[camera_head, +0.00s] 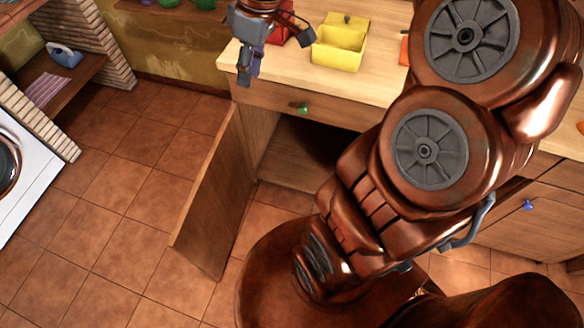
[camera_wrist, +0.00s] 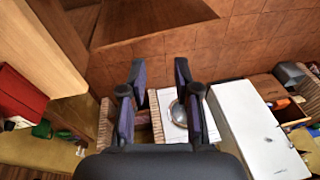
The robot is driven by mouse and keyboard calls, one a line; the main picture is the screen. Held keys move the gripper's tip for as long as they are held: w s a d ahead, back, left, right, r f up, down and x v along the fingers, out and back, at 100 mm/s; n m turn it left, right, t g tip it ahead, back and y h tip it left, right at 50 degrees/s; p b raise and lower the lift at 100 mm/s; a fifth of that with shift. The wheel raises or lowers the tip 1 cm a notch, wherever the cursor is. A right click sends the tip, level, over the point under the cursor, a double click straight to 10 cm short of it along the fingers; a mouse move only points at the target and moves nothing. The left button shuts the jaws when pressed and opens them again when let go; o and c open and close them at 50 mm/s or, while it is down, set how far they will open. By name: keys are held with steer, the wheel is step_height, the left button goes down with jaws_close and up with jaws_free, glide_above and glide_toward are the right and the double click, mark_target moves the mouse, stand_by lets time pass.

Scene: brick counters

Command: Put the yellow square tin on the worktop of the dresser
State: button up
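A yellow square tin (camera_head: 338,47) stands on the pale wooden worktop (camera_head: 384,84) of the dresser in the head view. It looks like an open box, with a raised yellow part at its back. My gripper (camera_head: 244,72) hangs at the worktop's left front corner, to the left of the tin and apart from it. In the wrist view my gripper (camera_wrist: 160,66) has its fingers spread, with nothing between them. The tin cannot be made out in the wrist view.
A red object (camera_head: 281,34) stands on the worktop between my gripper and the tin. An orange item (camera_head: 404,50) lies to the tin's right, partly hidden by my arm. The dresser's door (camera_head: 212,195) hangs open below. A white appliance (camera_head: 38,170) stands left; tiled floor between is clear.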

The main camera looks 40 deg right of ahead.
steer(key=s+a+f+m+g+h, duration=0.1)
steer(key=s+a+f+m, duration=0.1)
steer(key=s, duration=0.8)
steer(key=s+a+f+m+g+h, duration=0.1)
steer(key=s+a+f+m, duration=0.2)
steer(key=s, duration=0.8)
step_height(320, 180, down, 2)
steer(key=shift+a+f+m+g, duration=0.2)
steer(key=shift+a+m+g, duration=0.1)
steer(key=shift+m, duration=0.3)
steer(key=shift+d, duration=0.15)
